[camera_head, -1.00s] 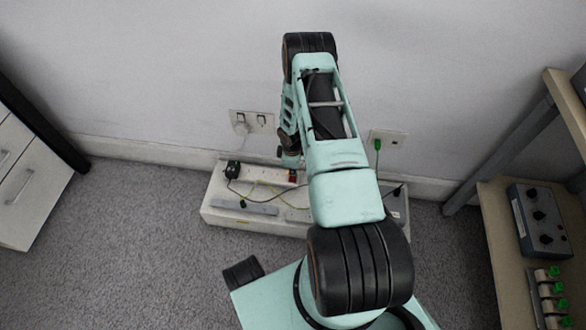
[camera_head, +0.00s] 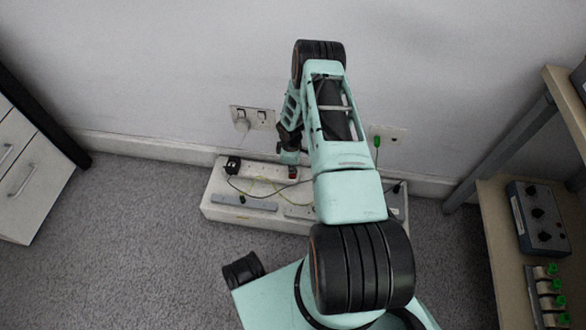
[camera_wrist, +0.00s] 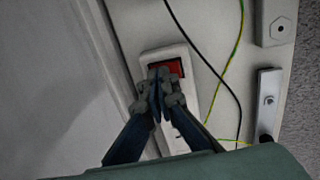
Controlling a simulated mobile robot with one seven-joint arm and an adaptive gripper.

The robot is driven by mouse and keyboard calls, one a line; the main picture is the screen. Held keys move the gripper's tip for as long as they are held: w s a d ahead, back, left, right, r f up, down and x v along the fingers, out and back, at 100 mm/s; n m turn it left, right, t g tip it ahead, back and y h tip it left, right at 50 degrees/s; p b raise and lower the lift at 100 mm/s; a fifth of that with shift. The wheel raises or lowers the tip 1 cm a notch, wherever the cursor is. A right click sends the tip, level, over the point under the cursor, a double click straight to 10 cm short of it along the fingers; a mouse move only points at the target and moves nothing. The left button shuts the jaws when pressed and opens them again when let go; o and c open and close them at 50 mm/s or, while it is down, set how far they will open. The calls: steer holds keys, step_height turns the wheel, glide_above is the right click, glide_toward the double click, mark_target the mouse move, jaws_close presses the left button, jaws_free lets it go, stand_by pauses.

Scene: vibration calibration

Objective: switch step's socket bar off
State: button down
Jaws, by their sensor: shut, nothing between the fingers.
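The step (camera_head: 222,208) is a long white box on the carpet against the wall. The socket bar (camera_wrist: 152,55) is a white strip on top of it, with a red rocker switch (camera_wrist: 176,68) at its far end in the wrist view. The red switch (camera_head: 293,172) also shows in the head view, just below my gripper (camera_head: 289,161). In the wrist view my gripper (camera_wrist: 158,78) is shut and empty, its fingertips at the red switch and covering part of it. Whether they touch it cannot be told. The fingers hide much of the rest of the bar.
Black and yellow-green cables (camera_wrist: 228,62) run over the step beside the bar. A wall socket (camera_head: 252,117) with a white plug is behind, and another has a green plug (camera_head: 377,141). A shelf (camera_head: 490,225) stands right, drawers (camera_head: 30,190) left.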

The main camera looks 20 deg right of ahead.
steer(key=shift+s+a, duration=0.1)
steer(key=shift+a, duration=0.1)
steer(key=shift+s+a+p, duration=0.35)
steer(key=shift+s+p, duration=0.05)
steer(key=shift+s, duration=0.15)
steer(key=shift+r, duration=0.15)
step_height(320, 180, up, 14)
steer(key=p, duration=0.5)
steer(key=shift+w+d, duration=0.25)
steer(key=shift+w, duration=0.1)
